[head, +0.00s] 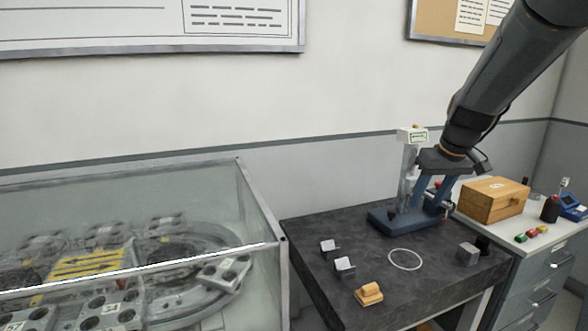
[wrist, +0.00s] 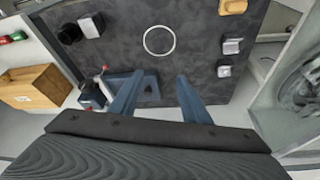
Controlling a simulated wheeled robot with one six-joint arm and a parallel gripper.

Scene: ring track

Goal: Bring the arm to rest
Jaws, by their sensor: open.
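My gripper (head: 432,196) hangs from the dark arm at the right of the head view, over the back of the dark work table (head: 320,222). In the wrist view my gripper (wrist: 158,92) shows two blue fingers spread apart with nothing between them. In the head view it overlaps a stand with a blue base (head: 385,219) and a pale upright column (head: 410,150); I cannot tell whether they touch. The stand's blue base (wrist: 148,84) also shows behind the fingers in the wrist view.
Grey blocks (head: 345,268) and a tan block (head: 369,293) lie on the table around a white ring mark (head: 405,259). A clear-walled case (head: 258,205) with a track stands left. A wooden box (head: 492,199) stands on the right cabinet.

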